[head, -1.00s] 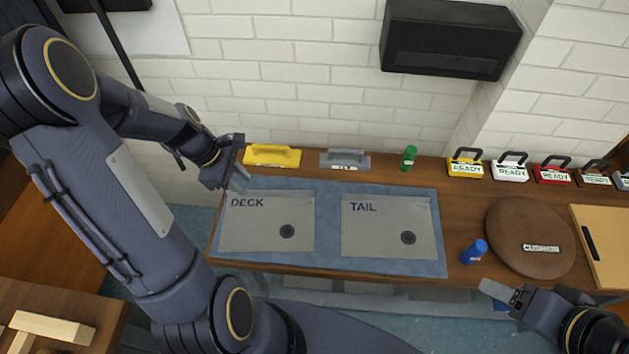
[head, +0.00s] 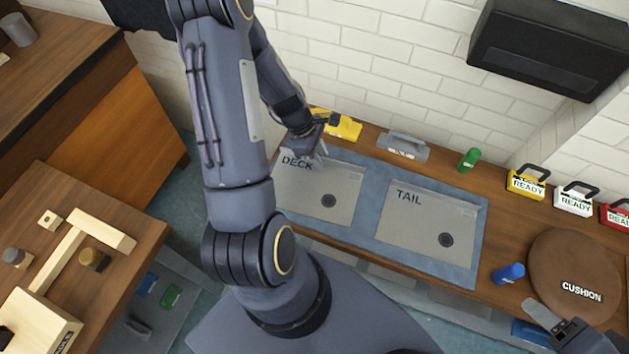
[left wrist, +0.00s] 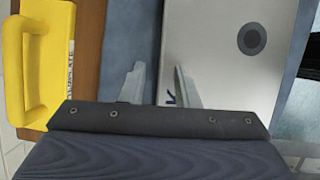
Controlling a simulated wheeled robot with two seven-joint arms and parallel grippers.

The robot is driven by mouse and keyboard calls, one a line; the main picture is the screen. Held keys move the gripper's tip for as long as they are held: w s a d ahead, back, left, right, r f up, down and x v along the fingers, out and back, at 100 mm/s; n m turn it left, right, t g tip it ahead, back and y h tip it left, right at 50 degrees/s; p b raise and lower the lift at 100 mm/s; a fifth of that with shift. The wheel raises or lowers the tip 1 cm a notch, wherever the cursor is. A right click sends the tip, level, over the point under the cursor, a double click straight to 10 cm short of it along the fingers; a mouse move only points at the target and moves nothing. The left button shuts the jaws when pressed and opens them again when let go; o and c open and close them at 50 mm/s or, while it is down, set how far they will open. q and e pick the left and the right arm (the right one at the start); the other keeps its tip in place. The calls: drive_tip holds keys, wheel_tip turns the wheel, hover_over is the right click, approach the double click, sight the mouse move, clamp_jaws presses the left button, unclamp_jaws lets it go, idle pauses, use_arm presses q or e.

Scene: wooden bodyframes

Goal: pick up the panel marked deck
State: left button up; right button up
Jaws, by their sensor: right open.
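The grey panel marked DECK (head: 345,185) lies flat on the blue mat, with a dark round spot near its lower right. My left gripper (head: 318,152) is over the panel's far edge, beside the lettering. In the left wrist view the fingers of my left gripper (left wrist: 160,85) are apart with nothing clamped; the edge of the DECK panel (left wrist: 215,50) runs between them. I cannot tell whether they touch it. My right gripper (head: 545,318) is open near the lower right edge, partly out of view.
The panel marked TAIL (head: 410,225) lies to the right on the same mat (head: 372,195). Behind stand a yellow handled tool (head: 345,128), a grey one (head: 403,146) and a green cylinder (head: 469,159). A blue cylinder (head: 508,273) and a round cushion (head: 575,265) are at right.

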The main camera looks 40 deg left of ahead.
use_arm(q)
clamp_jaws()
drive_tip(key=shift+r, duration=0.1)
idle(0.3)
